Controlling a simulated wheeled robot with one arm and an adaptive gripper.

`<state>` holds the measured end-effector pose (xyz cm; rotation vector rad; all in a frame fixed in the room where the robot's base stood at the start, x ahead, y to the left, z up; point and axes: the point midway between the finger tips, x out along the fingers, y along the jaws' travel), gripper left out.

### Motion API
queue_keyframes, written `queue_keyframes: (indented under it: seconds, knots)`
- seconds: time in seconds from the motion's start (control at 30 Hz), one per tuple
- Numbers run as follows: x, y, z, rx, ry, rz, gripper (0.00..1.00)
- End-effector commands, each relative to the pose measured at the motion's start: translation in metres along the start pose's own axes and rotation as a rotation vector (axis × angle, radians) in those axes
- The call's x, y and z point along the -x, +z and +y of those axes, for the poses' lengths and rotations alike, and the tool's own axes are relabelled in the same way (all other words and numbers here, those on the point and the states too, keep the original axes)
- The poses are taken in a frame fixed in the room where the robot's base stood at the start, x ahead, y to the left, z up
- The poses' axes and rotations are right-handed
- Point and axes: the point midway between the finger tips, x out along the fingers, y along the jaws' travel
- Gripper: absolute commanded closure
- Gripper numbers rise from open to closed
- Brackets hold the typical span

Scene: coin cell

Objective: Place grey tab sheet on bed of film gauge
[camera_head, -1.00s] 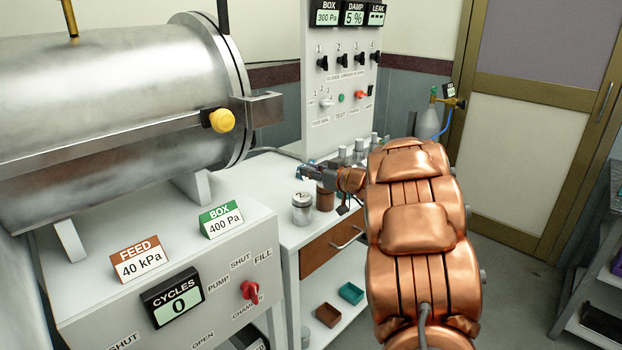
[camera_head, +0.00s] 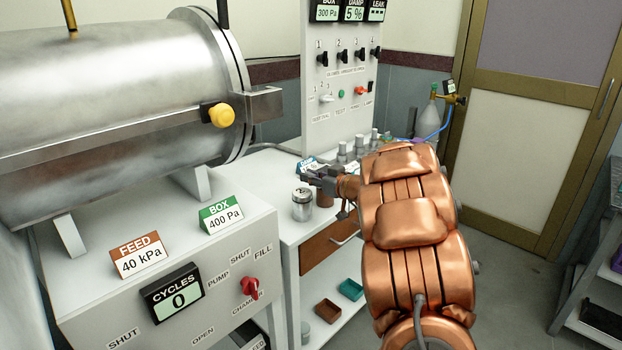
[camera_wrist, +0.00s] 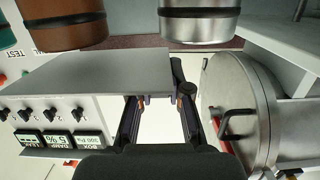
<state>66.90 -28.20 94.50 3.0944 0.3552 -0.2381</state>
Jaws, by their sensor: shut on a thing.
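The grey tab sheet (camera_wrist: 100,78) shows in the wrist view as a thin flat plate reaching left from my fingertips. My gripper (camera_wrist: 162,98) is shut on its edge near the right end. In the head view my gripper (camera_head: 322,178) is over the white bench, just behind and right of the metal jar; the sheet cannot be made out there. I cannot pick out the film gauge or its bed in either view.
A lidded metal jar (camera_head: 302,206) stands near the bench's front edge, with a brown jar (camera_head: 325,197) beside it. A blue-topped card (camera_head: 308,165) stands behind my gripper. A switch panel (camera_head: 340,90) rises at the back. A steel chamber (camera_head: 110,100) fills the left.

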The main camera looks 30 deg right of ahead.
Motion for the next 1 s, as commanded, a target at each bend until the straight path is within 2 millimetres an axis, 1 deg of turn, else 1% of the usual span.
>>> queue_keyframes:
  seconds: [1.0]
  knots:
    - [-0.0014, 0.0093, 0.0, 0.001, 0.001, 0.0, 1.0]
